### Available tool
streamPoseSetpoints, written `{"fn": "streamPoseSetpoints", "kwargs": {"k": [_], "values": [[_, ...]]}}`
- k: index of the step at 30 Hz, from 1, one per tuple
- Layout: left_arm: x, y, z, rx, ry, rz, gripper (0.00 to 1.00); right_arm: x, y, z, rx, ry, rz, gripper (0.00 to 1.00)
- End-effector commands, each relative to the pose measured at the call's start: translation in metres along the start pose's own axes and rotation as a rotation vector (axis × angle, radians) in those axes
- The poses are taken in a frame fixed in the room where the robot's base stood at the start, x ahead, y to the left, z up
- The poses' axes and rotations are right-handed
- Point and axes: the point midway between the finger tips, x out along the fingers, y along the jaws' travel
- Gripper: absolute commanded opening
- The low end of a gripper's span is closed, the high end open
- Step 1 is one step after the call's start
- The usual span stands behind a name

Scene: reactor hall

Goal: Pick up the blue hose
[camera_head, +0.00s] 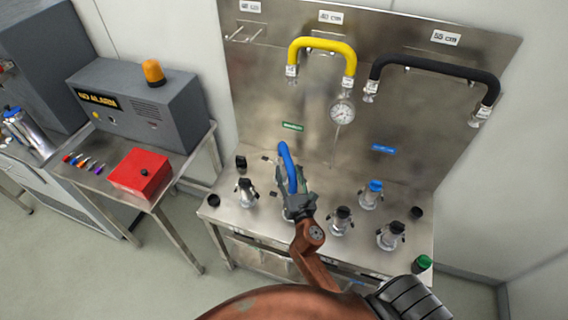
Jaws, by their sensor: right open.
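The blue hose (284,153) is a short curved tube above the steel workbench, near its middle. Its upper bend shows; its lower part is largely hidden by my right gripper (288,183). The right gripper is open, with its fingers at the hose, one on each side as far as I can see. I cannot tell whether they touch it. My left gripper is not in view.
Several fittings stand on the workbench (264,217), including a blue-topped one (371,194) to the right. A yellow hose (322,44) and a black hose (436,67) hang on the steel back panel (262,110). A red box (139,174) sits on the left table.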

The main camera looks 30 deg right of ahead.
Motion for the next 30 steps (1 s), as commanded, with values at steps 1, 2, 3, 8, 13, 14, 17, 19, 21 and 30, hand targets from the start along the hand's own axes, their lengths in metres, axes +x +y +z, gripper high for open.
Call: {"fn": "streamPoseSetpoints", "kwargs": {"k": [1, 2, 3, 8, 13, 14, 17, 19, 21, 30], "values": [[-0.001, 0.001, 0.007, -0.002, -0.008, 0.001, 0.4, 0.006, -0.003, 0.002, 0.0, -0.002, -0.005, 0.43], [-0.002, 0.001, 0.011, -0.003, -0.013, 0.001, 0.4, 0.009, -0.004, 0.002, 0.0, -0.002, -0.008, 0.43], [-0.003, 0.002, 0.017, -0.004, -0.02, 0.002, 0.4, 0.012, -0.006, 0.002, 0.001, -0.003, -0.01, 0.43], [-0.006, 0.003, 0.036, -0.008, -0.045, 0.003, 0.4, 0.029, -0.009, 0.005, 0.003, -0.004, -0.016, 0.43], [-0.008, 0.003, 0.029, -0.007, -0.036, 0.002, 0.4, 0.054, -0.009, 0.005, 0.003, -0.003, -0.015, 0.43], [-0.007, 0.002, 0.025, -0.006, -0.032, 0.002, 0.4, 0.058, -0.009, 0.005, 0.003, -0.003, -0.016, 0.43], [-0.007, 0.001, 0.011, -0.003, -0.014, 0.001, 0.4, 0.065, -0.01, 0.004, 0.003, -0.002, -0.016, 0.43], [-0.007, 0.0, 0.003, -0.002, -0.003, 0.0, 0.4, 0.066, -0.009, 0.004, 0.004, -0.002, -0.015, 0.43], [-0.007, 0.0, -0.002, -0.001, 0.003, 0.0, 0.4, 0.066, -0.009, 0.004, 0.004, -0.002, -0.014, 0.43], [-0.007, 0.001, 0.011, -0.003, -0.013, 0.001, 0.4, 0.066, -0.008, 0.004, 0.004, -0.001, -0.013, 0.29]]}}
